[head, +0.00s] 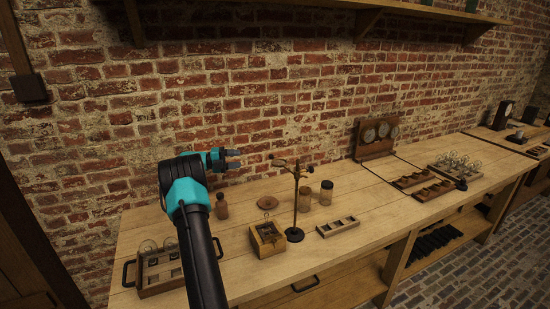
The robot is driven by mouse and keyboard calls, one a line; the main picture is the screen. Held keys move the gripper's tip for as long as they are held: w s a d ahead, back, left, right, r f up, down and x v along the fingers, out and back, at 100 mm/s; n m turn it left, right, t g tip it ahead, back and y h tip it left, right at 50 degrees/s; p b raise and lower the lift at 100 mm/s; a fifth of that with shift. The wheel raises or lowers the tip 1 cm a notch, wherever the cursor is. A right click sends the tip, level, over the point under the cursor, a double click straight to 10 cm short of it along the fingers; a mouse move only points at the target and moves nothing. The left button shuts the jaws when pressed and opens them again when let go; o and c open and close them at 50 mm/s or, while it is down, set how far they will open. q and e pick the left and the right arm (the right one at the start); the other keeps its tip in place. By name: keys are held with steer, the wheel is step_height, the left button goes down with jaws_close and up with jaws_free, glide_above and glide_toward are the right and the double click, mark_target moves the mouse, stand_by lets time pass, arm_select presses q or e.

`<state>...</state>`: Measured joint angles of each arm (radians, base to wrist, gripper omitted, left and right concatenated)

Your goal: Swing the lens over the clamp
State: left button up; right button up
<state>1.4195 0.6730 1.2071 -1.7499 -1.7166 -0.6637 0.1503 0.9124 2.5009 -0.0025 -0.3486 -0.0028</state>
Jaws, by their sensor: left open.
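A dark stand (296,200) with a round base rises from the middle of the workbench. A small round dark piece, which looks like the lens (279,162), sits at the left end of its upper arm. Below and left of it is a small wooden box-like block (268,238) with a dark recess and a thin ring above; I cannot tell whether this is the clamp. My left gripper (234,158) is open and empty, up in front of the brick wall, left of the lens and apart from it. My right gripper is not in view.
Jars (326,192) stand behind the stand, and a brown bottle (221,207) behind the block. A slotted wooden tray (338,227) lies right of the stand. A handled tray (155,287) with glassware is at the left. Dials on a panel (376,138) stand against the wall.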

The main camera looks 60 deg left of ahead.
arm_select(q)
steer(key=x, duration=1.6)
steer(key=shift+w+d, duration=0.15)
steer(key=shift+w, duration=0.05)
jaws_close()
